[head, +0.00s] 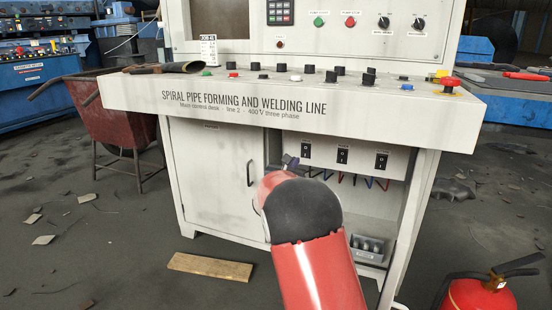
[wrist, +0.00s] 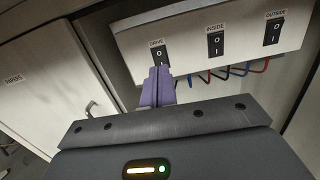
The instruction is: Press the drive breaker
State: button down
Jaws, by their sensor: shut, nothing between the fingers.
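The drive breaker (wrist: 158,53) is a black rocker switch under a DRIVE label, leftmost of three on a pale panel under the control desk. It also shows in the head view (head: 306,150). My gripper (wrist: 158,72) is shut and empty, its purple fingers pointing at the lower end of this breaker. The fingertips overlap its bottom edge in the wrist view; I cannot tell whether they touch it. In the head view my gripper (head: 291,161) is mostly hidden behind my red and black arm, just left of the breaker.
The inside breaker (wrist: 215,44) and outside breaker (wrist: 273,31) sit to the right. Coloured wires (wrist: 240,69) hang below the panel. A closed cabinet door (head: 212,180) with a handle is on the left. A wooden plank (head: 210,267) lies on the floor; a fire extinguisher (head: 478,295) stands at right.

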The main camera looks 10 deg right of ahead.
jog(key=s+d+r+m+g+h+p, duration=0.1)
jog(key=s+d+r+m+g, duration=0.25)
jog(key=s+m, duration=0.2)
jog(key=s+d+r+m+g+h+p, duration=0.1)
jog(key=s+d+r+m+g+p, duration=0.1)
jog(key=s+r+m, duration=0.3)
jog(key=s+m+g+y+p, duration=0.3)
jog(key=s+m, duration=0.4)
jog(key=s, duration=0.9)
jog(key=s+a+f+m+y+p, duration=0.1)
jog(key=s+a+m+y, duration=0.4)
jog(key=s, duration=0.5)
jog(key=s+a+f+m+g+y+p, duration=0.1)
jog(key=s+a+m+y+p, duration=0.2)
jog(key=s+a+m, duration=0.3)
jog(key=s+a+y, duration=0.1)
jog(key=s+a, duration=0.3)
jog(key=s, duration=0.1)
jog(key=shift+s+a+y, duration=0.15)
jog(key=shift+y, duration=0.25)
jog(key=shift+r+g, duration=0.1)
jog(key=shift+g, duration=0.15)
